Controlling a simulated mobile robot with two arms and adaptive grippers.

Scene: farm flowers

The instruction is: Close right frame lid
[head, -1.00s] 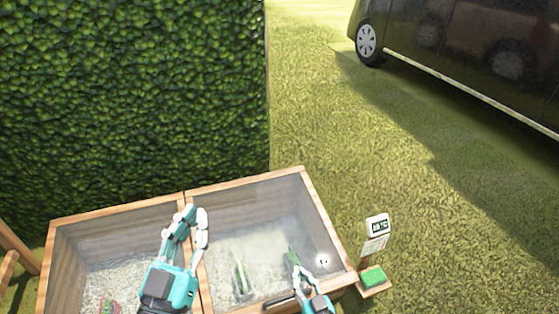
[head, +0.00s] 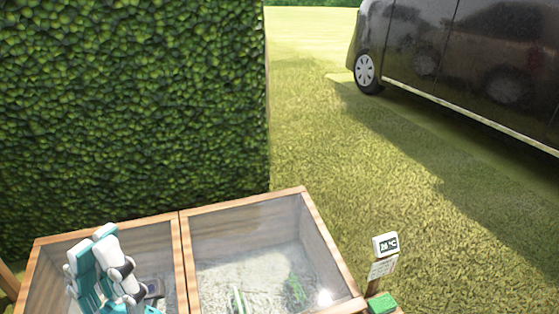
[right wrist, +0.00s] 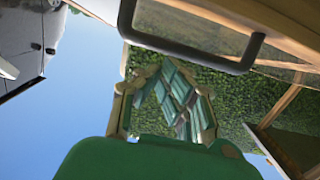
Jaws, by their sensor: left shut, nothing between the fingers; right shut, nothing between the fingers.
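The right frame lid (head: 250,207) is a wood-edged clear pane over the right half of the planter box in the head view. It looks to lie down on the box, but its front edge is out of view, so I cannot tell if a gap is left. Its dark handle (right wrist: 190,45) on a wooden rail crosses the top of the right wrist view. My right gripper (right wrist: 170,75) is shut and empty, appearing just below the handle in that view, apart from it. My left gripper (head: 105,235) is shut and empty over the left frame lid (head: 60,238).
Plants (head: 295,288) show through the right pane. A tall hedge (head: 130,100) rises behind. Open grass (head: 400,200) and a dark van (head: 460,60) lie to the right.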

